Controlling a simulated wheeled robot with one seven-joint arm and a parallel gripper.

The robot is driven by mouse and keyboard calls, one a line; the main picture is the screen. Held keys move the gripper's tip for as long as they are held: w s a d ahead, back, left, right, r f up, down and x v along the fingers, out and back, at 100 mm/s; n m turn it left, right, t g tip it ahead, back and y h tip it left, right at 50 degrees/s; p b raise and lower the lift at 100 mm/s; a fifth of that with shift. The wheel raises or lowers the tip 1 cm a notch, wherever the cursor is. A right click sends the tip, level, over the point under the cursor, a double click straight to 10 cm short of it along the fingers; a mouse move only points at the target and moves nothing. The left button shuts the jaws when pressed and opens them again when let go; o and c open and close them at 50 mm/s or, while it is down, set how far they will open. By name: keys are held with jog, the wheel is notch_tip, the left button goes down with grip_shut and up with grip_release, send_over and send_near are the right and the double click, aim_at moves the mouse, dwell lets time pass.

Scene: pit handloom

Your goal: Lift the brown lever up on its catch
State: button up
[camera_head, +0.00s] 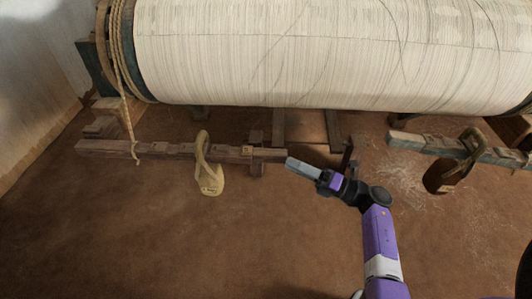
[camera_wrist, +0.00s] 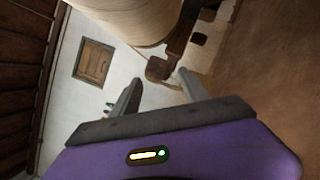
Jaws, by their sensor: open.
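A long brown wooden bar (camera_head: 220,151), which looks like the brown lever, lies low below the cloth roll, left of my gripper. Its right end is close to my gripper (camera_head: 292,164). In the wrist view a dark brown wooden end (camera_wrist: 160,69) shows just beyond and between the open fingertips (camera_wrist: 158,76), with the bar running away upward. The fingers are open with nothing held, and no contact is clear. A small block (camera_head: 256,140) stands at the bar near its right end; I cannot tell if it is the catch.
The large cloth roll (camera_head: 330,50) spans above. A greyish bar (camera_head: 415,141) with a brown loop (camera_head: 455,165) is at right. Rope (camera_head: 121,75) hangs at left. The front floor (camera_head: 200,245) is clear.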

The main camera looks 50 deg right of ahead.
aim_at(270, 155)
jog(key=shift+b+x, duration=0.45)
jog(key=shift+x, duration=3.5)
grip_shut()
